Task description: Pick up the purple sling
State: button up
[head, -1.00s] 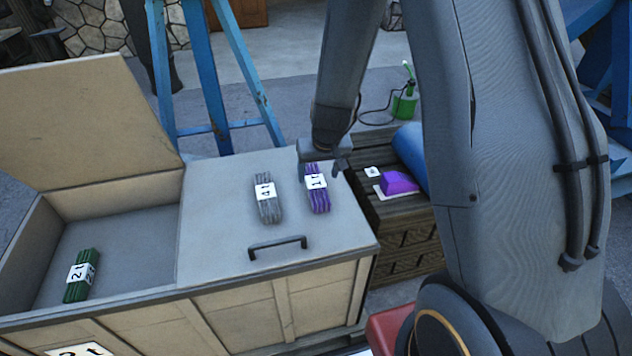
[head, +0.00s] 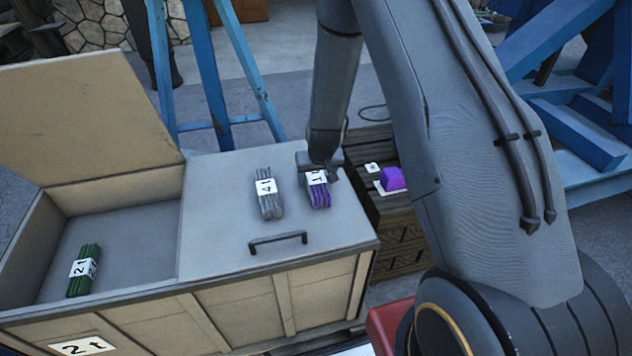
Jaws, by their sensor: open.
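The purple sling (head: 321,197) is a folded bundle with a white numbered label. It lies on the closed grey half of the crate lid (head: 215,225), to the right of a grey sling (head: 268,205) with its own label. My gripper (head: 321,178) is over the far part of the purple sling, its fingers around or just above the bundle near the label. The jaws are open. My wrist hides the sling's far end, and I cannot tell whether the fingers touch it.
A green sling (head: 84,270) lies in the open left compartment. A black handle (head: 278,243) stands on the lid in front of the slings. A dark wooden crate (head: 398,225) with a purple block (head: 393,179) on it stands right of the lid. A blue trestle (head: 205,80) stands behind.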

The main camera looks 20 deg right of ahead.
jog(key=shift+f, duration=0.1)
jog(key=c, duration=1.4)
jog(key=shift+o, duration=0.2)
jog(key=shift+r, duration=0.2)
